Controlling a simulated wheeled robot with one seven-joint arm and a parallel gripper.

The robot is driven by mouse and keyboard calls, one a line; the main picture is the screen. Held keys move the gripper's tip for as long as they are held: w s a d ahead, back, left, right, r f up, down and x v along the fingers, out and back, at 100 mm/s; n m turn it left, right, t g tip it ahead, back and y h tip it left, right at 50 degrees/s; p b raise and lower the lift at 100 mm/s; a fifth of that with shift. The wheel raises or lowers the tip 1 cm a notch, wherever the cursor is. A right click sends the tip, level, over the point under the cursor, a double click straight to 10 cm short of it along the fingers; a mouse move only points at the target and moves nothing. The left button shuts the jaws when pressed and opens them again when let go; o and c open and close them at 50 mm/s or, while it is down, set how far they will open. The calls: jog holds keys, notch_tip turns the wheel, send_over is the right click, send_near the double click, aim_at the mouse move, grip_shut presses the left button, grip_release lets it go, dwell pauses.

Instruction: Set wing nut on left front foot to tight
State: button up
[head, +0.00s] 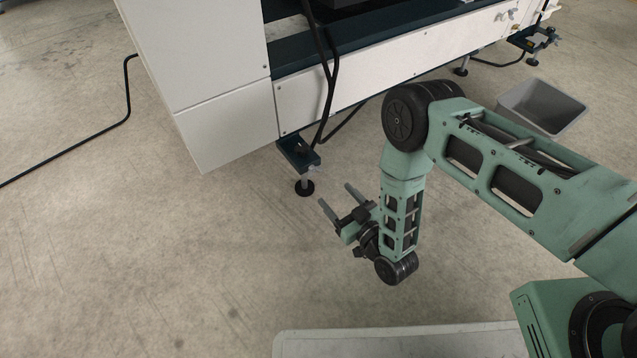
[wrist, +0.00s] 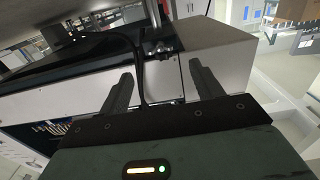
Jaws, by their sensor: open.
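The machine's nearest foot (head: 305,187) is a round black pad on a short grey stem, standing on the floor at the machine's lower corner. The stem hangs under a dark blue bracket (head: 298,153). The wing nut is too small to make out, so its setting cannot be told. My gripper (head: 336,195) is open and empty, just right of the foot in the head view. Its two fingers point toward the foot and bracket and are apart from them. In the wrist view both fingers of my gripper (wrist: 162,82) are spread with nothing between them.
A grey bin (head: 545,107) stands on the floor at the right. Another bracketed foot (head: 532,61) is farther right. The floor left of my gripper is clear.

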aim_at(317, 174)
jog(key=b+x, duration=0.4)
jog(key=x, duration=0.5)
jog(key=shift+a, duration=0.1)
jog(key=c, duration=1)
